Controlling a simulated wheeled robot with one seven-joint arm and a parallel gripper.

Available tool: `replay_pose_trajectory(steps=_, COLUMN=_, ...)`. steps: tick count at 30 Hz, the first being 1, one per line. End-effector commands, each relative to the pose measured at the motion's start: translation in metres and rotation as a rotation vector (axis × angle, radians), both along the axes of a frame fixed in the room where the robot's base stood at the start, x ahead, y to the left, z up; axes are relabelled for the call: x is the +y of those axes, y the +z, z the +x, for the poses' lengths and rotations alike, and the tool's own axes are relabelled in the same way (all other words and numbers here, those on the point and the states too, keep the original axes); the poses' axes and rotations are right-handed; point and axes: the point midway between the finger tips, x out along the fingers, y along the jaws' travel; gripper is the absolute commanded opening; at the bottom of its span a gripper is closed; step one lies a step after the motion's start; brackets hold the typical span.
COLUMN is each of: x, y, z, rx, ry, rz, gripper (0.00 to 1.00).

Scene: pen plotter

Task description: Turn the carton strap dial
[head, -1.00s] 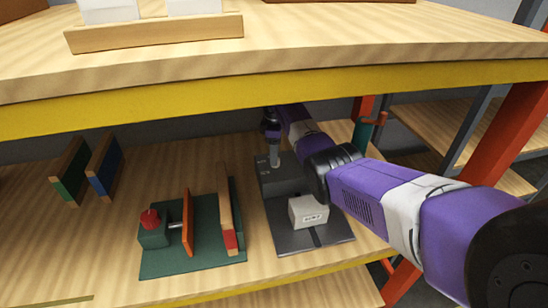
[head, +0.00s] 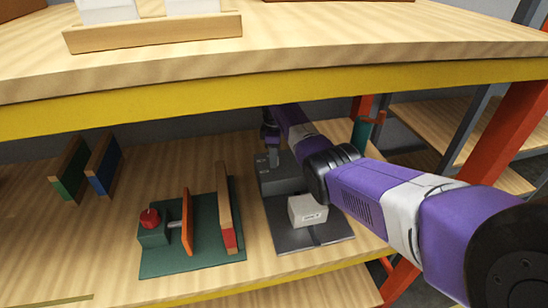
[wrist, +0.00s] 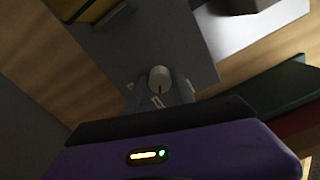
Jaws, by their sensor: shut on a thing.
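The carton strap machine (head: 285,179) is a dark grey block on a dark base plate (head: 292,237), on the lower shelf. A small white carton (head: 308,211) sits on the plate in front of the block. The dial (wrist: 160,78) is a small pale round knob on the grey block in the wrist view; my arm and gripper hide it in the head view. My gripper (wrist: 162,92) is shut on the dial, with a grey finger on either side of it. In the head view, my gripper (head: 274,158) points down onto the block's top.
A green fixture (head: 205,252) with a red knob (head: 150,217) and an orange plate (head: 188,222) stands to the left. Green and blue boards (head: 104,166) stand farther left. The yellow-edged upper shelf (head: 180,105) overhangs the work space. An orange-red post (head: 483,150) rises at the right.

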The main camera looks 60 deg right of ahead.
Motion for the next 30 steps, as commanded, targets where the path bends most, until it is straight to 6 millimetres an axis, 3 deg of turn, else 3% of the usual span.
replay_pose_trajectory(steps=11, x=0.0002, y=0.0016, z=-0.0001, rx=0.001, ry=-0.150, rz=0.003, gripper=0.00)
replay_pose_trajectory(steps=30, x=-0.0007, y=0.0017, z=0.0003, rx=0.000, ry=-0.732, rz=0.002, gripper=0.00)
